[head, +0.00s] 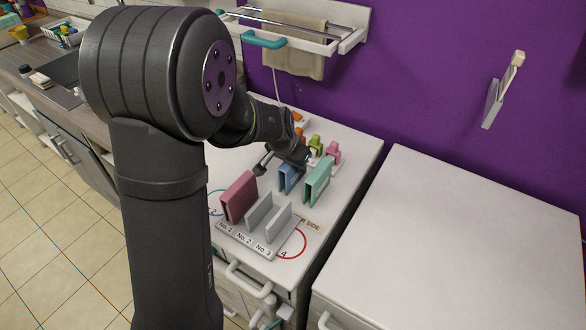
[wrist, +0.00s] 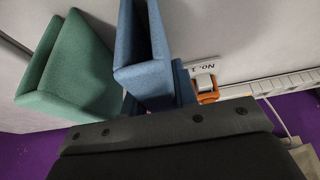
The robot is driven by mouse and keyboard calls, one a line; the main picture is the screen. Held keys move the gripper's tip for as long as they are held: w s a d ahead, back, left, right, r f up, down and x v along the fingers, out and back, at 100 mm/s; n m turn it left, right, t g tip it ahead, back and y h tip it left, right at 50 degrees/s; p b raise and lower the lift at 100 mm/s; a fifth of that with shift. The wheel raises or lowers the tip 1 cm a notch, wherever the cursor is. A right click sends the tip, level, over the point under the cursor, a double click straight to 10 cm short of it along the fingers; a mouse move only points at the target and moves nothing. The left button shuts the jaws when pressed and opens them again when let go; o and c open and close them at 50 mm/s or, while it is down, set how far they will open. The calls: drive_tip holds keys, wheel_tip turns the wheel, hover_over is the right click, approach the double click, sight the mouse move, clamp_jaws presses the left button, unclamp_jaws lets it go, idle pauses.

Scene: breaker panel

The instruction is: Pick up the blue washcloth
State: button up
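The blue washcloth (head: 289,178) is folded and stands upright on the white counter, left of a green folded cloth (head: 319,182). My gripper (head: 283,166) is above and behind the blue cloth in the head view. Its fingers look spread, one out to the left and the other near the cloth's top right; nothing is held. In the wrist view, the blue cloth (wrist: 140,48) shows its open folded edges, with the green cloth (wrist: 72,78) to its left.
A grey rack (head: 262,226) labelled No. 1 to No. 3 stands in front, with a dark pink cloth (head: 239,197) in its No. 1 slot. Small pink (head: 333,151) and green (head: 315,145) objects stand behind. A towel rail (head: 290,30) hangs on the purple wall. The right counter (head: 450,240) is clear.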

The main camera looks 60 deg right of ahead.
drive_tip(key=c, duration=0.4)
drive_tip(key=shift+o, duration=0.2)
drive_tip(key=shift+r, duration=0.1)
wheel_tip(320, 180, up, 18)
drive_tip(key=shift+r, duration=0.15)
